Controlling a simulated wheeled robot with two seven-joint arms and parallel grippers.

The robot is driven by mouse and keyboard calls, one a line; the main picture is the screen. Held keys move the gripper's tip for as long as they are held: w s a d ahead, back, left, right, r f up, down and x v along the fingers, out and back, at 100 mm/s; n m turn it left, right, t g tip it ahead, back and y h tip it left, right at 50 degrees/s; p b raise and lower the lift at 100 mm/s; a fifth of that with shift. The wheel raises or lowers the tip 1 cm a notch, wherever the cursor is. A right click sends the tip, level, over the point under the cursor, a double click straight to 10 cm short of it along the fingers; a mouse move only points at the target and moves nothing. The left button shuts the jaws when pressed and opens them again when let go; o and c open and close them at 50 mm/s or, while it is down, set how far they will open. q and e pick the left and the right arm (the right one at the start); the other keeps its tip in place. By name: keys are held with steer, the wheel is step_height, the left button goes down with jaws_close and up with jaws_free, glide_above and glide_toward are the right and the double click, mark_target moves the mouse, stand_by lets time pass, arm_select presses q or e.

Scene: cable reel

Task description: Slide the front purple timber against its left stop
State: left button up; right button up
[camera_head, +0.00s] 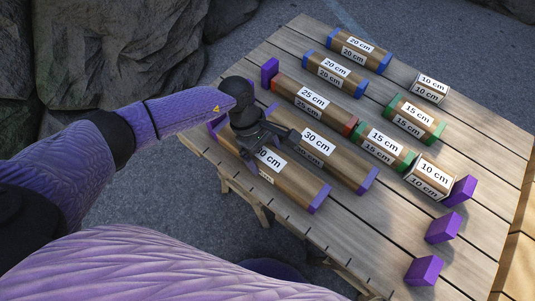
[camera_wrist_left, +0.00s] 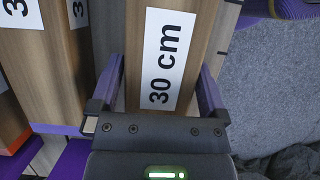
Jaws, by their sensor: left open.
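The front purple timber (camera_head: 296,183) is a brown 30 cm block with purple ends on the table's near side. My left gripper (camera_head: 268,146) is over its left part and covers some of its label. In the left wrist view the timber (camera_wrist_left: 136,70) runs between my two open fingers (camera_wrist_left: 158,88), one along each long side. I cannot tell whether the fingers touch it. A purple piece (camera_head: 213,127) that looks like the left stop shows beside my wrist. My gripper hides the gap between timber and stop. My right gripper is not in view.
A second 30 cm timber (camera_head: 327,157) lies just behind, parallel to the front one. Several shorter labelled timbers lie farther back. Purple blocks (camera_head: 425,270) stand along the right side. The slatted table (camera_head: 350,235) is bare right of the front timber.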

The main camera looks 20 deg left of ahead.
arm_select(q)
steer(key=shift+r, duration=0.1)
steer(key=p+v, duration=0.3)
steer(key=v, duration=0.6)
steer(key=shift+a+r, duration=0.2)
steer(key=shift+r, duration=0.15)
